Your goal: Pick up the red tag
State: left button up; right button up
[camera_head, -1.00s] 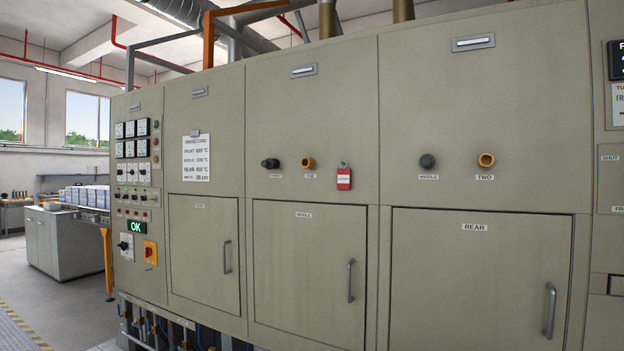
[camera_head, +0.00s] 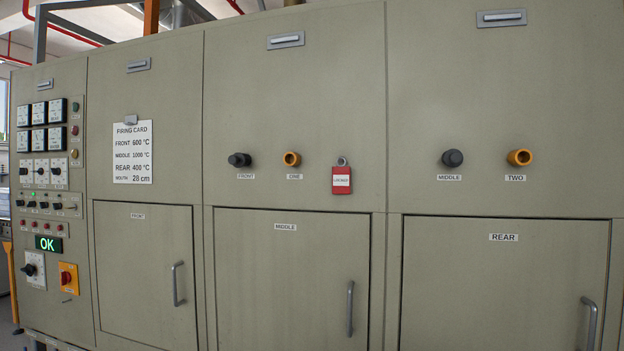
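The red tag (camera_head: 341,180) hangs from a small hook on the furnace front (camera_head: 290,100), right of the yellow-ringed port marked ONE. It has a white label across it and hangs above the door marked MIDDLE. Neither of my grippers shows in the head view.
A black knob (camera_head: 239,160) marked FRONT and the yellow port ONE (camera_head: 291,159) stick out left of the tag. A black knob (camera_head: 453,158) marked MIDDLE and the yellow port TWO (camera_head: 519,157) stick out to its right. Door handles (camera_head: 350,308) project below. A firing card (camera_head: 132,152) hangs at left.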

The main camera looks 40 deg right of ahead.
aim_at(341, 174)
jog(key=z, duration=0.6)
jog(key=i, duration=1)
jog(key=z, duration=0.8)
